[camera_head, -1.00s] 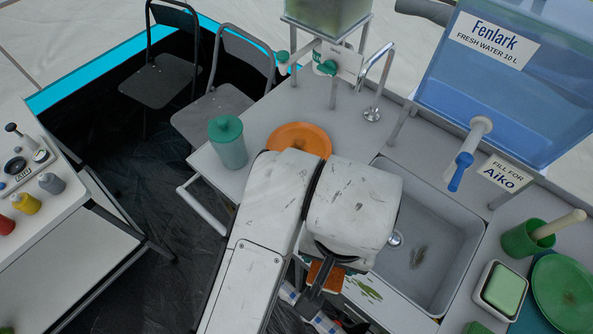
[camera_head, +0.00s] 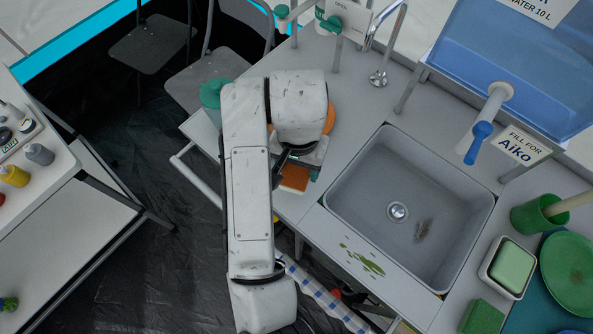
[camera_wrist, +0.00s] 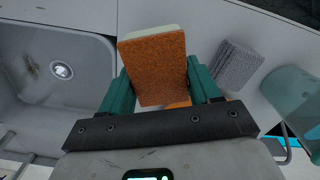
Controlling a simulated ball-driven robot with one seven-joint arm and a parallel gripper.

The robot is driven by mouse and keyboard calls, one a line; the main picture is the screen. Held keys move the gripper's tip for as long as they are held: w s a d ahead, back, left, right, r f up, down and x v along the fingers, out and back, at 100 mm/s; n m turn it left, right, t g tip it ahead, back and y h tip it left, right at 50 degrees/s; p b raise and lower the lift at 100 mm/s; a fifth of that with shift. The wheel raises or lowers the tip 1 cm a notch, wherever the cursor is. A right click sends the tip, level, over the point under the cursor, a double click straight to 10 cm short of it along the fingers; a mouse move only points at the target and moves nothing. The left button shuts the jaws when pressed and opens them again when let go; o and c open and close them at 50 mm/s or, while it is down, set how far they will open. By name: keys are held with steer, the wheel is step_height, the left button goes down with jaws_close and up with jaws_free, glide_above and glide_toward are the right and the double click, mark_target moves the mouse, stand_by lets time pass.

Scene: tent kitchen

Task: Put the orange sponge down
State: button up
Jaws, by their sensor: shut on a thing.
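The orange sponge (camera_wrist: 152,68), with a pale layer along its far edge, is between the teal fingers of my gripper (camera_wrist: 160,82) in the wrist view. My gripper is shut on it. In the head view the orange sponge (camera_head: 294,180) shows below my wrist, over the counter's front edge left of the sink. I cannot tell whether it touches the counter. My arm hides part of the gripper there.
The sink (camera_head: 370,185) lies right of my gripper. A teal cup (camera_head: 210,98) and a mostly hidden orange plate (camera_head: 330,118) stand close. Green spots (camera_head: 362,260) mark the counter front. Bare counter (camera_head: 345,105) shows behind the sink.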

mark_target(296, 172)
steer(key=shift+w+a+f, duration=0.1)
steer(key=shift+w+f, duration=0.05)
steer(key=shift+w, duration=0.05)
steer(key=shift+w+f, duration=0.2)
steer(key=shift+f, duration=1.6)
steer(key=shift+f, duration=0.1)
steer(key=o, duration=0.9)
steer(key=shift+o, duration=0.2)
steer(key=shift+a, duration=0.1)
step_height(296, 172, up, 12)
steer(key=shift+r+p, duration=0.15)
steer(key=shift+p, duration=1.05)
